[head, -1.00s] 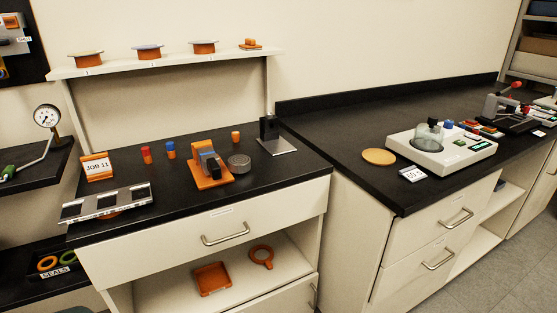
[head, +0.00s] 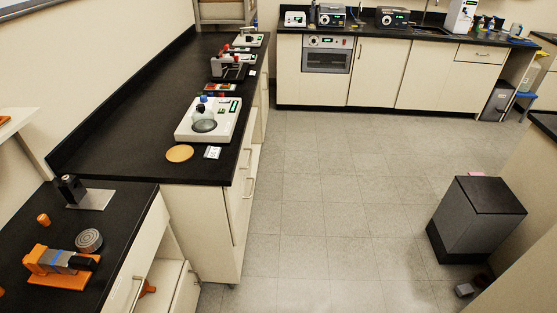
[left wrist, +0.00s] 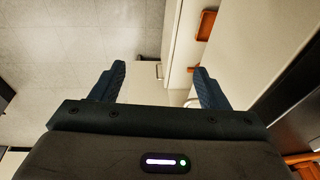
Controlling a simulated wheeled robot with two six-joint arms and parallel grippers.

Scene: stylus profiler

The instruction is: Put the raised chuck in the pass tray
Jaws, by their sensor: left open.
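My left gripper (left wrist: 158,85) is open and empty in the left wrist view, its fingers apart above the floor and beside pale cabinet fronts. It is not in the head view, and neither is my right gripper. In the head view, a grey ribbed round piece (head: 89,240) lies on the near black bench, next to an orange fixture (head: 52,280) holding a dark and blue block. I cannot tell whether either one is the raised chuck. No pass tray can be made out. An orange piece (left wrist: 206,25) sits at a cabinet shelf in the left wrist view.
A dark stand on a metal plate (head: 95,198) and an orange peg (head: 43,220) are on the near bench. A white instrument (head: 218,129) and a tan disc (head: 180,153) are on the long bench. A black bin (head: 477,220) stands right; the middle floor is clear.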

